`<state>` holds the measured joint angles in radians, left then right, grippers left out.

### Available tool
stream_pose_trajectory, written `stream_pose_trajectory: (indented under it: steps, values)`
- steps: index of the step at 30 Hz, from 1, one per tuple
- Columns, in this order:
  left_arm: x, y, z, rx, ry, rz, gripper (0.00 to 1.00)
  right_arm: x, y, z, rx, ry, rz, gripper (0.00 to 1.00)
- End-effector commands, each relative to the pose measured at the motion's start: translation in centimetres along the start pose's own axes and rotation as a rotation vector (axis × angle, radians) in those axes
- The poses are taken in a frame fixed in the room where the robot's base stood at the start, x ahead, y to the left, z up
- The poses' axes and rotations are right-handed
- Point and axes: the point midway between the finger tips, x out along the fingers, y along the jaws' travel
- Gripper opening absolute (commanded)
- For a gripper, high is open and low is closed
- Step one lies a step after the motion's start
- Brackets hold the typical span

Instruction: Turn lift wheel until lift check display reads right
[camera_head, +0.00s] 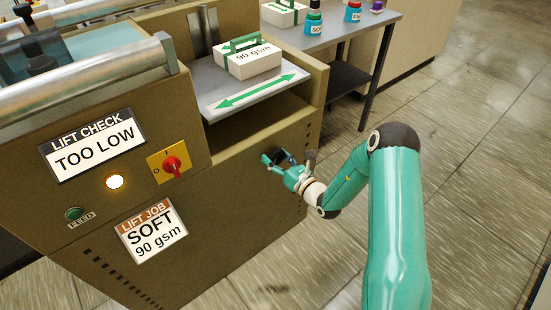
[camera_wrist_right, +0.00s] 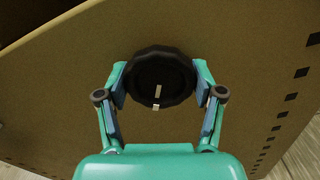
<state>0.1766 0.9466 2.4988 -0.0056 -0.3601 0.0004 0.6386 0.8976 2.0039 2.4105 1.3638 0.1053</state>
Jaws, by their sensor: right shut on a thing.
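The lift wheel (camera_wrist_right: 162,72) is a dark, lobed knob on the machine's tan side panel, with pale marks on its face in the right wrist view. My right gripper (camera_wrist_right: 160,80) is shut on it, one finger on each side. In the head view my right gripper (camera_head: 288,170) is at the panel and hides most of the wheel. The lift check display (camera_head: 93,146) reads "TOO LOW". A lamp (camera_head: 115,182) below it glows. My left gripper is not in view.
A lift job card (camera_head: 152,232) reads "SOFT 90 gsm". A red switch (camera_head: 173,166) and a green FEED button (camera_head: 75,214) are on the front. A paper pack (camera_head: 250,64) sits on the shelf (camera_head: 222,92). A side table (camera_head: 335,32) holds another pack and bottles. Floor at right is clear.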

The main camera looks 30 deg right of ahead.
Motion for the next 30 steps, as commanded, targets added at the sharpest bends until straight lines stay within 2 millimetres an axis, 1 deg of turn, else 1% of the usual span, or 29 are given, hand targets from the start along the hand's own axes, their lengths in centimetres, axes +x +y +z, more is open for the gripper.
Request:
stream_pose_trajectory:
  steps: [1,4,5,6,9,18,22,26,30]
  values:
    - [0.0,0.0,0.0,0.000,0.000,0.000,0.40,-0.1,0.1,-0.3,0.003,0.006,0.000,0.33]
    - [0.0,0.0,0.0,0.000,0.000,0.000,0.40,-0.1,0.0,-0.3,0.003,0.006,0.000,0.33]
    - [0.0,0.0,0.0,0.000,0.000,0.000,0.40,-0.1,0.0,-0.3,0.002,0.006,0.000,0.71]
    - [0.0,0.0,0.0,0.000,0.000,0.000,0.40,-0.1,0.0,-0.3,0.002,0.006,0.000,0.77]
    - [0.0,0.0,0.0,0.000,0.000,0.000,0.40,0.0,0.0,-0.2,0.001,0.004,0.000,0.93]
    - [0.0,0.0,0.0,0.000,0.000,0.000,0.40,0.0,0.0,-0.1,-0.001,0.001,-0.001,0.93]
    - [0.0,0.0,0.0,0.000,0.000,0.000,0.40,-0.5,-0.1,-0.1,-0.001,0.002,-0.002,0.93]
    - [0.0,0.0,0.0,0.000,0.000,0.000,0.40,-1.9,-0.1,-0.1,-0.001,0.003,-0.003,0.93]
    - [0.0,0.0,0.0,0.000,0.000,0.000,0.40,-4.5,-0.2,-0.1,0.000,0.004,-0.005,0.93]
